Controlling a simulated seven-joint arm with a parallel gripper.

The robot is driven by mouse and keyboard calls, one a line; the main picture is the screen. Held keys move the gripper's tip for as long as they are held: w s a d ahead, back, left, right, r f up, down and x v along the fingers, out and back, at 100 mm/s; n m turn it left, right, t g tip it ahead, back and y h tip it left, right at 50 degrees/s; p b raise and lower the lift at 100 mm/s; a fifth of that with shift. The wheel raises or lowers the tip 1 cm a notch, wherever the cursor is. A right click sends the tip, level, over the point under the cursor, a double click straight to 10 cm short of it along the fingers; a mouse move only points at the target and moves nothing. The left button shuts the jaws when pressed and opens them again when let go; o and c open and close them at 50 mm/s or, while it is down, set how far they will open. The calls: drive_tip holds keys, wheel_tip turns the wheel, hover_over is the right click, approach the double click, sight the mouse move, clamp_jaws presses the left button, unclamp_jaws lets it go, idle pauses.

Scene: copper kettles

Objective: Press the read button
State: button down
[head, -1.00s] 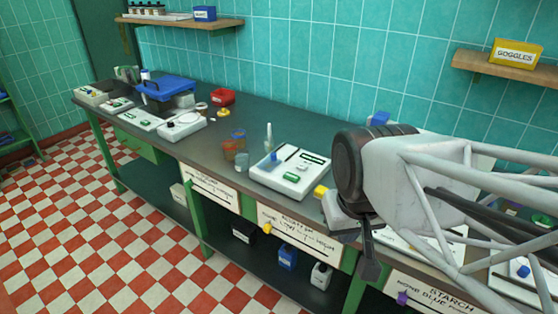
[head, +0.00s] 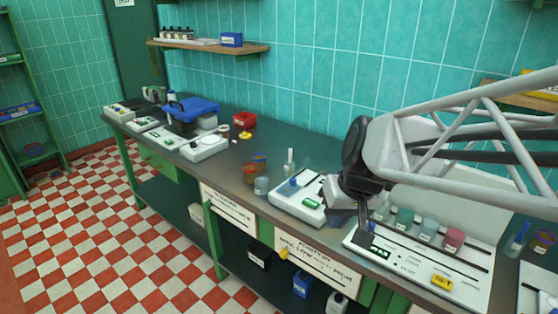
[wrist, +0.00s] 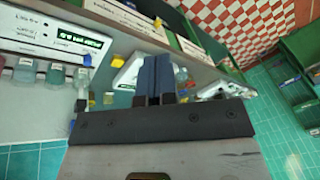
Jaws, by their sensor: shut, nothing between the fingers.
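No label reading "read" is legible, so I cannot tell which button it is. My gripper (head: 365,238) points down in front of the right instrument's left part; contact cannot be told. In the wrist view its fingers (wrist: 154,62) are together and empty.
Small beakers (head: 261,186) stand left of the middle one. White balances (head: 204,147) and a blue-lidded box (head: 190,108) occupy the left end. A wall shelf (head: 210,47) hangs above. Bare bench (head: 300,150) lies behind the middle instrument.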

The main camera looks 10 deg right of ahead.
drive_tip(key=w+f+t+y, duration=0.1)
drive_tip(key=w+f+y, duration=0.2)
drive_tip(key=w, duration=1.4)
drive_tip(key=t+y, duration=0.2)
hover_over(312, 201)
wheel_tip(312, 201, down, 7)
drive_tip(key=shift+r, duration=0.15)
drive_tip(key=shift+s, duration=0.1)
drive_tip(key=shift+f, duration=4.35)
drive_tip(key=shift+f, duration=0.9)
drive_tip(key=shift+r, duration=0.85)
